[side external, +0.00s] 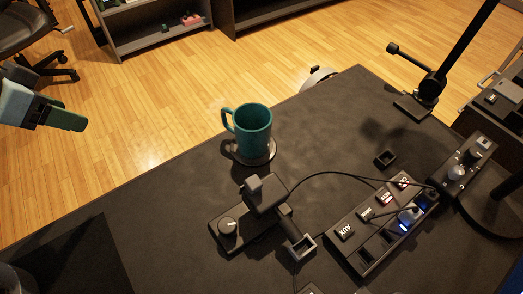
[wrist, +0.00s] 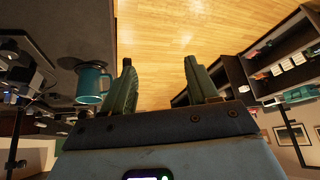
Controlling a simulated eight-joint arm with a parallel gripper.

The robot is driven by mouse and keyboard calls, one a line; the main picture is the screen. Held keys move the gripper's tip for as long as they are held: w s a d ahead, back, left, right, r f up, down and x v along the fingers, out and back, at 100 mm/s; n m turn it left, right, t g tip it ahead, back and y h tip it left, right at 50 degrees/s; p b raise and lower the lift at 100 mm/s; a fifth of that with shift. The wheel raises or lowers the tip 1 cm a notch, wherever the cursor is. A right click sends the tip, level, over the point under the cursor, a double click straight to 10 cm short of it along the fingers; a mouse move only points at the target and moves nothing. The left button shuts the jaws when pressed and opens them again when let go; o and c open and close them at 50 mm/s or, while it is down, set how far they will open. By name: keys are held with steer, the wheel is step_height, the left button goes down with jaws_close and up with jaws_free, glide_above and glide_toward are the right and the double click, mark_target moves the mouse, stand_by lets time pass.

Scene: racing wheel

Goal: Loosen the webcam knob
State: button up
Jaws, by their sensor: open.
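My gripper (side external: 72,119) is at the far left of the side external view, above the wood floor and well away from the desk items. In the wrist view the gripper (wrist: 158,65) has its two green fingers apart with nothing between them. A black clamp with a rod ending in a dark knob (side external: 393,48) stands on a post at the desk's far right corner. I cannot tell for sure whether this is the webcam knob. Another pale knob (side external: 456,172) sits on a box at right.
A teal mug (side external: 253,130) stands on a coaster near the desk's left edge; the mug also shows in the wrist view (wrist: 92,86). A labelled button box (side external: 345,232) with cables lies front right. The desk (side external: 320,125) is bare behind the mug.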

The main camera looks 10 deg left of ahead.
steer(key=shift+s+a+n+y, duration=0.1)
steer(key=shift+a+n+y, duration=0.2)
steer(key=shift+a+n, duration=0.65)
steer(key=shift+a, duration=0.15)
steer(key=m+g+h, duration=0.3)
steer(key=m+g, duration=0.2)
steer(key=m, duration=0.9)
glide_toward(224, 225)
steer(key=shift+n, duration=0.25)
steer(key=shift+x, duration=4.15)
